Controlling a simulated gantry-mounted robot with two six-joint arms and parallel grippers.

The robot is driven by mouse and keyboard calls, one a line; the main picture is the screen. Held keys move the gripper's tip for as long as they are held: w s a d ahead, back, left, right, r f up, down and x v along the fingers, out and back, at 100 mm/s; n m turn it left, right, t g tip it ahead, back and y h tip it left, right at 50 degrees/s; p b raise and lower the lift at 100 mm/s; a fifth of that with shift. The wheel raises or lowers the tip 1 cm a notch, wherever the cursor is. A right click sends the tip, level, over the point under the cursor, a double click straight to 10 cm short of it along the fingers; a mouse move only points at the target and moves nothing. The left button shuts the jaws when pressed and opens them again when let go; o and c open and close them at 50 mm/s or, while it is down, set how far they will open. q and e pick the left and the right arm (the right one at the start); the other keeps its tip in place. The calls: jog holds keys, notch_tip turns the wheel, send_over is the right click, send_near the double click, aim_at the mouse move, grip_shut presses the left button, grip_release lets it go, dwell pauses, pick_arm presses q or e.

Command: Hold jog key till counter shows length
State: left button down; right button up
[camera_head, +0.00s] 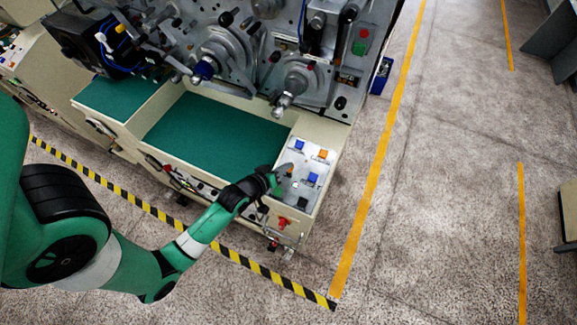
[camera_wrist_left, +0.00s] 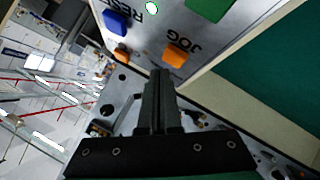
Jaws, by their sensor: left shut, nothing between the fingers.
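My left gripper (camera_head: 283,173) is shut and empty, over the left side of the light control panel (camera_head: 318,168) on the machine's front. In the left wrist view its closed dark fingertips (camera_wrist_left: 160,76) appear just beside the orange jog key (camera_wrist_left: 175,56), which has JOG printed next to it. I cannot tell whether they touch it. A blue key (camera_wrist_left: 116,21) beside the partly cut-off word RESET and a green key (camera_wrist_left: 209,7) also show there. I cannot make out a counter reading in either view. My right gripper is not in view.
In the head view the panel carries blue (camera_head: 300,146) and orange keys (camera_head: 322,154). A green-floored tray (camera_head: 205,135) lies left of it, below the spindles (camera_head: 290,85). A red knob (camera_head: 284,222) is on the front face. Striped floor tape (camera_head: 170,217) runs along the front.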

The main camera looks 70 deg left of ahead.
pick_arm(q)
jog(key=shift+f, duration=0.15)
jog(key=shift+w+a+f, duration=0.1)
jog(key=shift+f, duration=0.15)
jog(key=shift+a+f+b, duration=0.1)
jog(key=shift+f+b, duration=0.35)
jog(key=shift+b, duration=0.1)
dwell(7.0)
